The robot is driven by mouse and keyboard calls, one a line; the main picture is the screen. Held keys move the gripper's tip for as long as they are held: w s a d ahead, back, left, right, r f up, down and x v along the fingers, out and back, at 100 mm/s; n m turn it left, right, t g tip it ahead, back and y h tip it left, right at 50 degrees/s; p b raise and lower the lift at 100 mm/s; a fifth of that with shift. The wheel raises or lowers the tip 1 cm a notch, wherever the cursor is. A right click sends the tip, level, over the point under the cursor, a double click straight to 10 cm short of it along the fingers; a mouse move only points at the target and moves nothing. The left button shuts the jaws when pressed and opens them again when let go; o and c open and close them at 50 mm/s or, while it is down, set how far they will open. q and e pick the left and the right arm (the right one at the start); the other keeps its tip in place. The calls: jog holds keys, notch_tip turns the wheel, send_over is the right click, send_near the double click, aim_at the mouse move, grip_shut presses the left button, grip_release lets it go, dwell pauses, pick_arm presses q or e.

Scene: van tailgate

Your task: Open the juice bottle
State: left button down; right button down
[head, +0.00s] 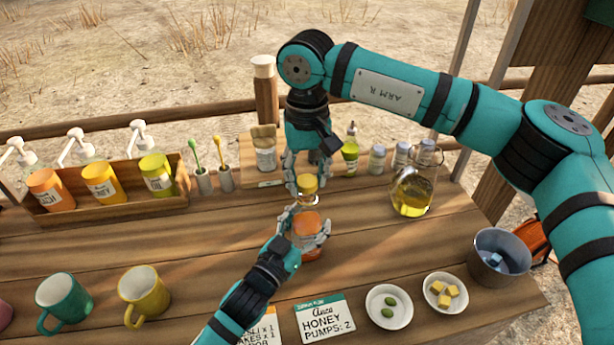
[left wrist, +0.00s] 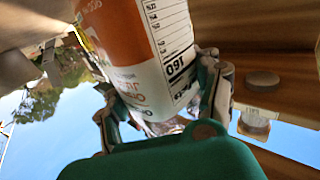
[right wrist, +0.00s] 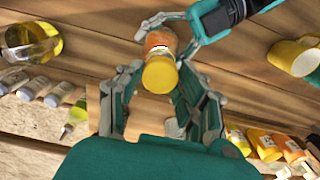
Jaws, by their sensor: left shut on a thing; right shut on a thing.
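The juice bottle (head: 306,222), with orange contents, stands upright on the wooden counter. Its yellow cap (head: 308,186) is at the top, in line with the neck; I cannot tell if it has turned or lifted. My left gripper (head: 308,236) is shut around the bottle's body from the front. The left wrist view shows the bottle's orange and white label (left wrist: 150,55) close up between the fingers. My right gripper (head: 307,178) comes down from above and is shut on the cap. In the right wrist view the yellow cap (right wrist: 160,75) lies between its fingers, the bottle behind it.
An oil jug (head: 412,192) stands to the right, small jars (head: 377,160) behind. Two bowls (head: 389,307), a recipe card (head: 325,318) and a metal bucket (head: 498,262) are at front right.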

aim_at(307, 180)
jog(key=shift+r, duration=2)
pick_arm(q)
jog(key=shift+c, duration=0.7)
grip_release()
jog(key=shift+s, duration=0.1)
jog(key=v, duration=1.2)
